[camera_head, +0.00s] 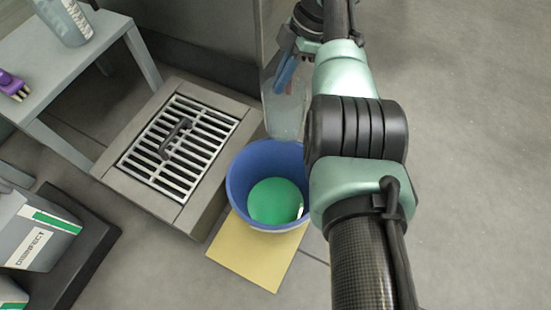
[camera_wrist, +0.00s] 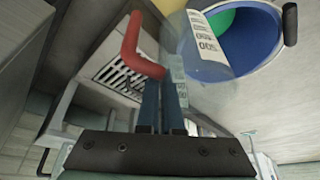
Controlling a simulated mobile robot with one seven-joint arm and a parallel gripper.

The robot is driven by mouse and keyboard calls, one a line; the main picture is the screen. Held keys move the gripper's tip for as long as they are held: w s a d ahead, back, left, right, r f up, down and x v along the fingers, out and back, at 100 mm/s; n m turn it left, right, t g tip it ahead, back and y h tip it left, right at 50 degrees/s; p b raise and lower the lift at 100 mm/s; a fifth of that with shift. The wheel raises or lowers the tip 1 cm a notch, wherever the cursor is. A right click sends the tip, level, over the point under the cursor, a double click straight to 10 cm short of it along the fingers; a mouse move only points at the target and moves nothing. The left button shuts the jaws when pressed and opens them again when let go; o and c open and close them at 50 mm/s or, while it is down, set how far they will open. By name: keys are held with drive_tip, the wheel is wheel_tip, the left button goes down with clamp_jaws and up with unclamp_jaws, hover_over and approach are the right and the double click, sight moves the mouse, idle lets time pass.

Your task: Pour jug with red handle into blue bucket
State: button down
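The clear jug (camera_head: 285,110) hangs just behind the blue bucket in the head view, its lower end by the bucket's far rim. In the wrist view the see-through jug (camera_wrist: 205,85) carries a white measuring scale and appears tilted. Its red handle (camera_wrist: 134,48) is at my blue fingertips; it is not clear in the head view. My gripper (camera_head: 287,72) is shut on this handle. The blue bucket (camera_head: 240,185) stands upright with green liquid (camera_head: 274,201) inside; it also shows in the wrist view (camera_wrist: 262,55). I cannot make out any stream or liquid in the jug.
The bucket stands on a yellow mat (camera_head: 250,255) beside a raised drain grate (camera_head: 150,178) with a dark handle. A grey table (camera_head: 60,75) holds a bottle and a purple brush. Grey containers (camera_head: 40,232) stand at lower left. The floor at right is clear.

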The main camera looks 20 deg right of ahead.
idle(0.4)
drive_tip(key=shift+r+p, duration=1.5)
